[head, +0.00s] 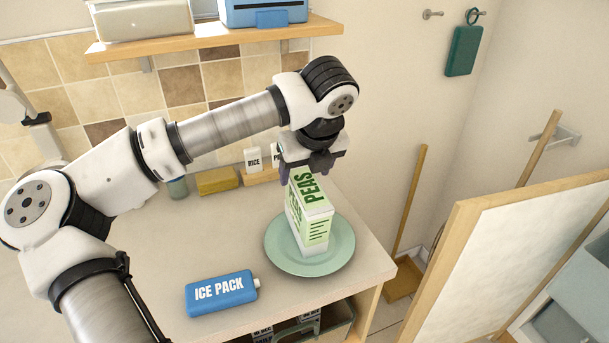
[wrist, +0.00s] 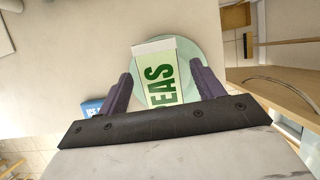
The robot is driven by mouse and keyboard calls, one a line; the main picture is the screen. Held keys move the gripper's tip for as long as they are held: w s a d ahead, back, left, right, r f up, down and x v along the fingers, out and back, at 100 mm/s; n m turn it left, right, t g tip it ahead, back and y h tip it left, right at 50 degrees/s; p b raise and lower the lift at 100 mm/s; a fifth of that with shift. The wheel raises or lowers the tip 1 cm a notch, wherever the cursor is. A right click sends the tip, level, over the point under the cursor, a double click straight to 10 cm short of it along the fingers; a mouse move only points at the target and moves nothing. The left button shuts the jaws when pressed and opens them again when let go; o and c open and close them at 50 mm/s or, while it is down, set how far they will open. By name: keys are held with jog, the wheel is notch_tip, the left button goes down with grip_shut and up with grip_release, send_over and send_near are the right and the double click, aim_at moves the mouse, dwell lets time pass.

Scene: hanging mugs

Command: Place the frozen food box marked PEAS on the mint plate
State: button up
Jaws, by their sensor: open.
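The white and green frozen food box marked PEAS (head: 312,212) stands upright on the mint plate (head: 280,260) near the table's right corner. My gripper (head: 309,172) is directly above the box, pointing down at its top. In the wrist view the box (wrist: 157,75) shows between the two spread dark fingers of my gripper (wrist: 160,90), with a gap visible beside the fingers. The plate (wrist: 204,60) shows around and behind the box. The top of the box is partly hidden by the gripper in the head view.
A blue ice pack (head: 221,291) lies on the table left of the plate. A yellow sponge-like block (head: 218,181) and a small RICE box (head: 253,159) stand at the back. A shelf (head: 215,38) hangs above. A wood-framed panel (head: 520,260) stands at the right.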

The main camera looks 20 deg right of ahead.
jog(key=b+v, duration=0.2)
jog(key=v, duration=0.8)
jog(key=shift+b, duration=0.3)
jog(key=shift+s, duration=0.1)
